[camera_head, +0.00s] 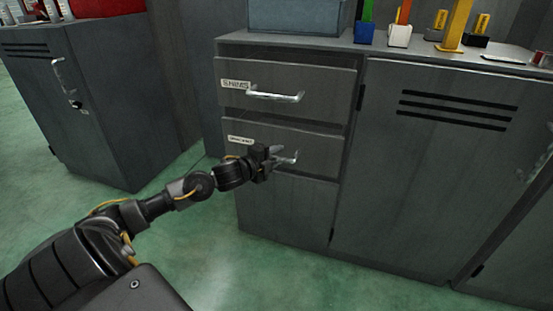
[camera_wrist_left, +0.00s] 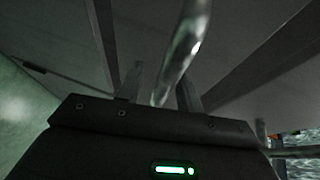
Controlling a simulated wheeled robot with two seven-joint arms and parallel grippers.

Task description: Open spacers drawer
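The lower drawer (camera_head: 312,146) of the grey cabinet has a small white label, too small to read, and a silver bar handle (camera_head: 288,160). The upper drawer (camera_head: 320,82) is labelled SHIMS. Both drawers look shut or nearly so. My left gripper (camera_head: 276,154) is at the lower drawer's handle and covers its left part. In the left wrist view the handle (camera_wrist_left: 182,55) runs between the two fingers (camera_wrist_left: 161,90), with a visible gap beside the left finger. The fingers look apart, not closed on it. My right gripper is not in view.
A cabinet door (camera_head: 430,180) with vent slots is right of the drawers. A blue-grey bin (camera_head: 298,16) and coloured holders stand on the top. Another grey cabinet (camera_head: 120,100) stands at left. Green floor (camera_head: 225,250) lies clear in front of the drawers.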

